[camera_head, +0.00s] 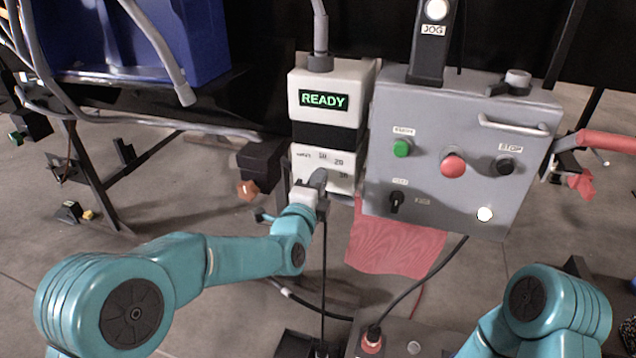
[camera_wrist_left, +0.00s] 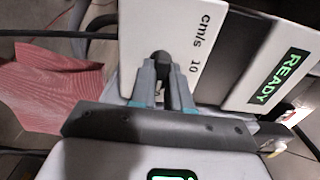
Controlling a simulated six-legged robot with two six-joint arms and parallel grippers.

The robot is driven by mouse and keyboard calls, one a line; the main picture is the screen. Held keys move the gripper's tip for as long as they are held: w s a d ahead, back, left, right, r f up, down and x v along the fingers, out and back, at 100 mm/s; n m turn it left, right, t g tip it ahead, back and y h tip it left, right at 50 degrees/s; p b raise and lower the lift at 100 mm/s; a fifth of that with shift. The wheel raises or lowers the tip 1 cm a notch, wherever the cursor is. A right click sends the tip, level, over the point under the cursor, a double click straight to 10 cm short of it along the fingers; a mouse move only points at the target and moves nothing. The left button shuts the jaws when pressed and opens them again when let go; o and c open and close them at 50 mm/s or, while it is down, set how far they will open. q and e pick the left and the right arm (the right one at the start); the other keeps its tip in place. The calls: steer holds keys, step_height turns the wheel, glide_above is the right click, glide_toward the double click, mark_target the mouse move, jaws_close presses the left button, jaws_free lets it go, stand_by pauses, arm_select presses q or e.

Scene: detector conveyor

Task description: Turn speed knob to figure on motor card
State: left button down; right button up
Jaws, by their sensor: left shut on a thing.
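The white speed unit (camera_head: 316,92) hangs in the middle of the head view, with a green READY display (camera_head: 323,100). Its lower face is a dial panel (camera_head: 340,182) marked cm/s, 10, 20 and 30. My left gripper (camera_head: 316,188) is at this panel, shut on the dark speed knob (camera_wrist_left: 162,62). The wrist view shows the two grey fingers (camera_wrist_left: 164,88) on either side of the knob, near the 10 mark. The fingers hide much of the knob, so I cannot tell its exact setting. I see no readable motor card. My right gripper is out of view.
A grey control box (camera_head: 450,190) with green, red and black controls stands close on the right. A red cloth-like sheet (camera_head: 395,240) hangs below. Cables (camera_head: 323,260) run beneath my left gripper. A blue bin (camera_head: 180,40) is at upper left.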

arm_select(q)
steer(key=c, duration=1.1)
jaws_free()
steer(key=p+v, duration=0.1)
steer(key=v, duration=1.5)
steer(key=shift+s, duration=0.15)
steer(key=shift+a, duration=0.1)
